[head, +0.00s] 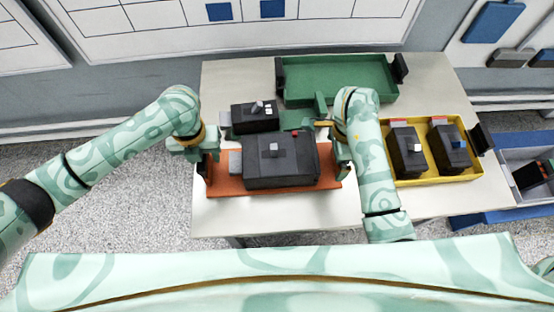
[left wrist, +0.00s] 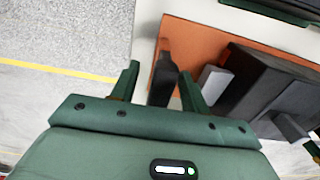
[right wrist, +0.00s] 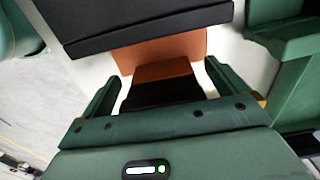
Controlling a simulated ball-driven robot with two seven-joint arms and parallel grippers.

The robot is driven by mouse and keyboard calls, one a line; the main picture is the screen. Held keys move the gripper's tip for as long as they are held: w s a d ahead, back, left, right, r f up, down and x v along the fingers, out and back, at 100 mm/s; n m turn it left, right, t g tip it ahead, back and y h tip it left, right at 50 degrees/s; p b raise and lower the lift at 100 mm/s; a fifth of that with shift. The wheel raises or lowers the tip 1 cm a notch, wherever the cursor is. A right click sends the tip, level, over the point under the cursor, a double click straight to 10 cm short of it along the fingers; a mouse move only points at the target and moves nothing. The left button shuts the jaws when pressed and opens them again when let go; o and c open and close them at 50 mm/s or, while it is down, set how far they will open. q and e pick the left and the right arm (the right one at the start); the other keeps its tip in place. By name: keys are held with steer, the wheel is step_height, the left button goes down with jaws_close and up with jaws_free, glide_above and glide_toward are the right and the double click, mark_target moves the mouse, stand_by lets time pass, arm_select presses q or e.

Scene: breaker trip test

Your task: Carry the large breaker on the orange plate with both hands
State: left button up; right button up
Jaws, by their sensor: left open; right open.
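The large dark grey breaker (head: 281,160) sits on the orange plate (head: 226,186) on the table. The plate has an upright black handle at each end. My left gripper (head: 205,156) is open at the plate's left end. In the left wrist view the left black handle (left wrist: 163,72) stands between its open fingers (left wrist: 158,88). My right gripper (right wrist: 160,85) is open at the plate's right end. In the right wrist view the right black handle (right wrist: 165,93) lies between its fingers. My right forearm partly hides that end in the head view.
A smaller black breaker (head: 254,117) sits behind the large one, next to a green fixture (head: 320,106). A green tray (head: 340,76) stands at the back. A yellow tray (head: 428,180) with two breakers is at right. A blue-edged bin (head: 514,190) stands beyond the table.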

arm_select(q)
steer(key=shift+f, duration=0.15)
arm_select(e)
steer(key=shift+f, duration=0.1)
arm_select(q)
steer(key=shift+c, duration=0.3)
arm_select(e)
steer(key=shift+c, duration=0.4)
arm_select(q)
jaws_close()
arm_select(e)
steer(key=c, duration=2)
steer(key=shift+w, duration=0.1)
steer(key=shift+c, duration=0.2)
arm_select(q)
steer(key=shift+w+r, duration=0.1)
steer(key=shift+r, duration=0.1)
arm_select(e)
steer(key=shift+r, duration=0.25)
